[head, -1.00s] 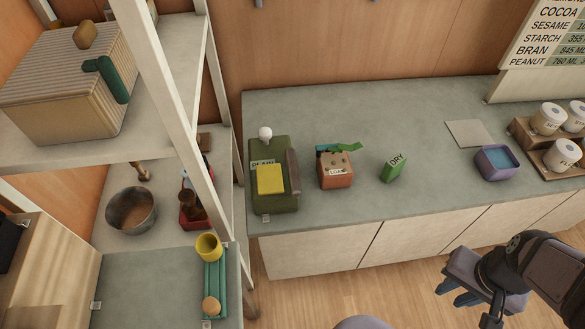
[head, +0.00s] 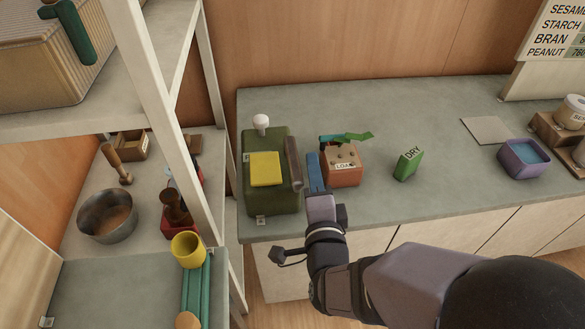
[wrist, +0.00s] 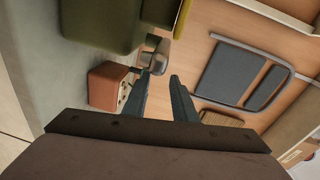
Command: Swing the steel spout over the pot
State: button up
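No part in view is clearly a steel spout. A grey-brown bar (head: 293,163) runs along the right side of a green box (head: 268,200) with a yellow pad on top. A round metal pot (head: 107,215) stands on the lower shelf at left. My gripper (head: 315,170) is between the bar and an orange box (head: 343,170). In the wrist view my gripper (wrist: 161,80) is open, its two fingers apart with nothing held. A grey metal piece (wrist: 157,52) shows just beyond the fingertips, next to the green box (wrist: 100,22). The orange box shows at left (wrist: 108,85).
A green DRY packet (head: 408,163) and a purple tub (head: 523,157) stand farther right on the counter (head: 440,130). A white shelf post (head: 170,130) stands between counter and pot. A yellow cup (head: 188,250) is on the near-left surface.

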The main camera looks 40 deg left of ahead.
aim_at(292, 156)
jog(key=shift+s+a+r+m+t+y+b, duration=0.2)
jog(key=shift+s+a+y, duration=0.15)
jog(key=shift+s, duration=0.25)
jog(key=shift+s+a+r+m+t+y+b, duration=0.1)
jog(key=shift+s+a+m+y+b, duration=0.1)
jog(key=shift+s+a+y, duration=0.3)
jog(key=shift+s+f+g, duration=0.25)
jog(key=shift+f, duration=0.3)
jog(key=shift+s+f+g, duration=0.25)
jog(key=shift+f, duration=0.25)
jog(key=shift+w+a+r, duration=0.15)
jog(key=shift+w, duration=0.05)
jog(key=x, duration=0.5)
jog(key=shift+s+a+p, duration=0.3)
jog(key=shift+a+p, duration=0.05)
jog(key=shift+a, duration=0.1)
jog(key=shift+w+r, duration=0.1)
jog(key=shift+w, duration=0.5)
jog(key=shift+w+a, duration=0.15)
jog(key=shift+a, duration=0.2)
jog(key=shift+d, duration=0.1)
grip_shut()
